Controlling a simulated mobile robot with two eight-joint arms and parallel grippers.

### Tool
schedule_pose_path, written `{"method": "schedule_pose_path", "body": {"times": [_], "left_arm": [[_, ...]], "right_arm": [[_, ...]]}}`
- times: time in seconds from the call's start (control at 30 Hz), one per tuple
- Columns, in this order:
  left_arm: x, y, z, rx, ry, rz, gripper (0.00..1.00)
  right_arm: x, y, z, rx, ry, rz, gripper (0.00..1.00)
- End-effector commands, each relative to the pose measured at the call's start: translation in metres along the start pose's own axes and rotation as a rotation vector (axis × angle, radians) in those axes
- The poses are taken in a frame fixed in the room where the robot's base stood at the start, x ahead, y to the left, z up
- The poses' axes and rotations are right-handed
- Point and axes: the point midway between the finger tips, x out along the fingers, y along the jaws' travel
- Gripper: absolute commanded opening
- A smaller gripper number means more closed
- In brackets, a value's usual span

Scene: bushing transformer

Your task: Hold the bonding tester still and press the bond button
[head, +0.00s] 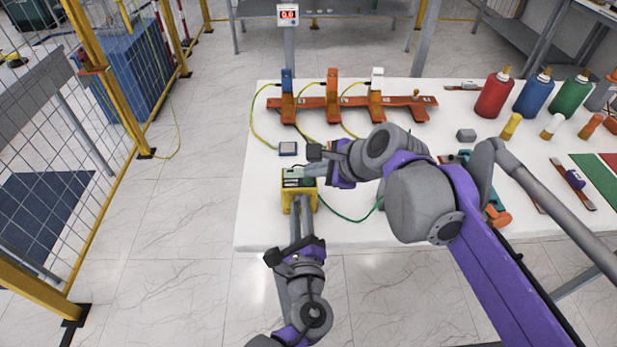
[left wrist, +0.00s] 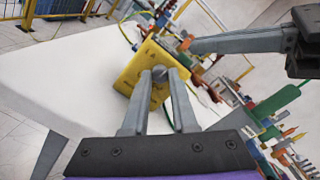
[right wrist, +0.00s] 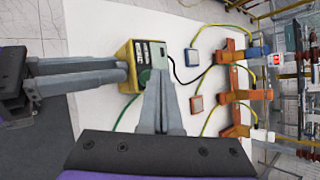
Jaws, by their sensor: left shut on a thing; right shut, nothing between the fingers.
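The bonding tester (head: 285,197) is a small yellow box with a dark top panel, near the table's front-left edge. My left gripper (head: 299,200) reaches it from the front and is shut on a grey knob on its yellow side, as the left wrist view shows (left wrist: 158,76). My right gripper (head: 301,172) is shut and empty, with its tips close over the tester's top. In the right wrist view the tester (right wrist: 127,57) shows a black panel and a round green part (right wrist: 145,76) beside the right fingertips (right wrist: 158,72). I cannot tell whether they touch; the bond button is not clearly identifiable.
A small blue-grey square pad (head: 288,149) lies behind the tester. An orange bar with upright posts (head: 333,104) and yellow wires stands farther back. Bottles (head: 494,96) and tools fill the right side. A green cable (head: 345,217) runs across the white table (head: 262,225).

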Motion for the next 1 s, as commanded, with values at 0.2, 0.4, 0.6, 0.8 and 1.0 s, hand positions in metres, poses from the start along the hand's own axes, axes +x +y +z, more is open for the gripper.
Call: {"method": "schedule_pose_path", "body": {"times": [0.2,0.4,0.6,0.8,1.0], "left_arm": [[0.0,0.0001,0.0001,0.0,0.0,0.0,0.0],[0.0,0.0001,0.0001,0.0,0.0,0.0,0.0],[0.0,0.0001,0.0001,0.0,0.0,0.0,0.0],[0.0,0.0001,0.0001,0.0,0.0,0.0,0.0],[0.0,0.0001,0.0001,0.0,0.0,0.0,0.0]], "right_arm": [[0.0005,0.0002,-0.0004,0.0,0.0,0.0,0.0],[0.0008,0.0005,-0.0006,0.0,0.0,0.0,0.0],[0.0024,0.0016,-0.0017,0.0,0.0,0.0,0.0],[0.0041,0.0028,-0.003,0.0,0.0,0.0,0.0],[0.0058,0.004,-0.0042,0.0,0.0,0.0,0.0]]}}
